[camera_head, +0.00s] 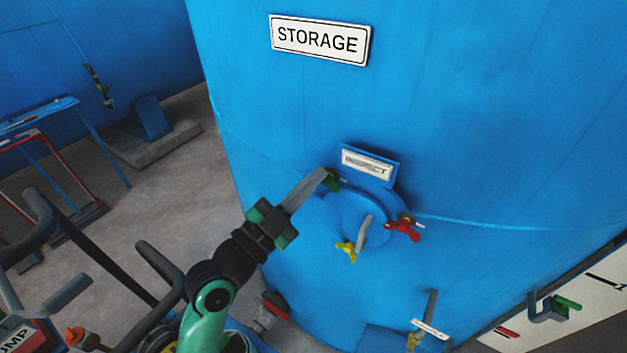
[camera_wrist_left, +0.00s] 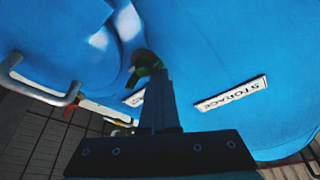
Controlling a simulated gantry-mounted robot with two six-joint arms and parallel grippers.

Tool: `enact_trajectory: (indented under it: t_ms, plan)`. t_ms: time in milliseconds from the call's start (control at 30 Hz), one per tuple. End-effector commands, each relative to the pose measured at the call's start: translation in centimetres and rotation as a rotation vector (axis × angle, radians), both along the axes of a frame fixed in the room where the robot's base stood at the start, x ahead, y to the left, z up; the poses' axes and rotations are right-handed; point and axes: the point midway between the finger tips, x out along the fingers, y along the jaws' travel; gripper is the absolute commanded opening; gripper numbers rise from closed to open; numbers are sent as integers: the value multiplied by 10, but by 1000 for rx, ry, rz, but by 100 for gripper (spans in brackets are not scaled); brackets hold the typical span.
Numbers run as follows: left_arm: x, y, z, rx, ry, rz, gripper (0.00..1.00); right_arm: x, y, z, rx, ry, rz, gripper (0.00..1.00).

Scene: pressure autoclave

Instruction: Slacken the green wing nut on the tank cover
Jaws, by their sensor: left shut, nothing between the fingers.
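The blue tank cover (camera_head: 352,217) is a round lid on the side of the blue storage tank. The green wing nut (camera_head: 332,181) sits at the cover's upper left edge, just below the INSPECT plate, and is partly hidden by my fingertips. My left gripper (camera_head: 322,174) reaches in from the lower left, shut and empty, with its fingertips right at the green nut. In the left wrist view the green wing nut (camera_wrist_left: 146,62) shows just beyond the tips of the closed fingers (camera_wrist_left: 154,78). I cannot tell whether they touch. My right gripper is not in view.
A red wing nut (camera_head: 403,229) is at the cover's right and a yellow one (camera_head: 347,251) at its lower left. A grey handle (camera_head: 365,231) stands out from the cover. The INSPECT plate (camera_head: 367,163) is close above the green nut. A valve (camera_head: 428,325) is lower right.

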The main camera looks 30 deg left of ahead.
Motion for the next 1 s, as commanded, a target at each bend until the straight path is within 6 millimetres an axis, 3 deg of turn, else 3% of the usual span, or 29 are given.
enact_trajectory:
  t_ms: [33,167,367,467,700,833,1000]
  plan:
    - [2,0,-8,4,21,0,0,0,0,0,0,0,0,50]
    - [2,0,-2,4,21,-1,0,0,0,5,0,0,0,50]
    - [2,-2,44,3,7,-5,0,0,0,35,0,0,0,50]
    - [-21,-2,25,1,7,-5,0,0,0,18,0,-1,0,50]
    - [-75,-1,9,1,3,-4,0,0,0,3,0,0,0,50]
    - [-89,-1,6,0,1,-4,0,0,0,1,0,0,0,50]
    - [-94,-1,7,-1,1,-6,0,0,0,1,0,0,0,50]
